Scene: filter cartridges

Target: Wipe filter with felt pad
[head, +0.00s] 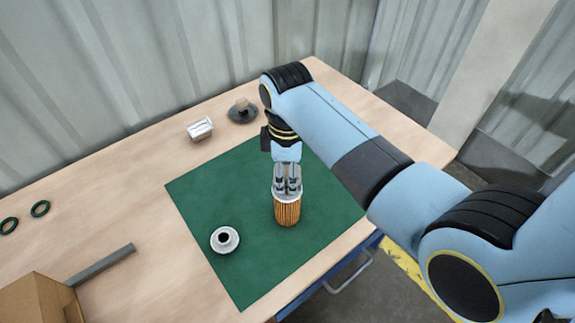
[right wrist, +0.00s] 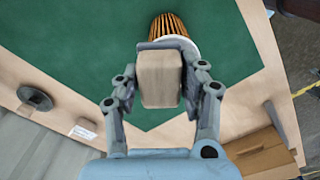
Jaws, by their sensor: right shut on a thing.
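The filter (head: 288,211) is an orange-brown pleated cartridge with a pale end cap, standing upright on the green mat (head: 195,200). It also shows at the top of the right wrist view (right wrist: 168,26), partly hidden. My right gripper (head: 287,186) is right over the filter's top in the head view. In the right wrist view, my right gripper (right wrist: 162,75) is shut on a beige block (right wrist: 160,78), which I take to be the felt pad. The block overlaps the filter's rim in that view; I cannot tell whether they touch. My left gripper is not in view.
A white cup-like part with a dark hole (head: 225,239) sits on the mat, left of the filter. A white box (head: 200,129) and a dark disc with a knob (head: 242,111) stand behind.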

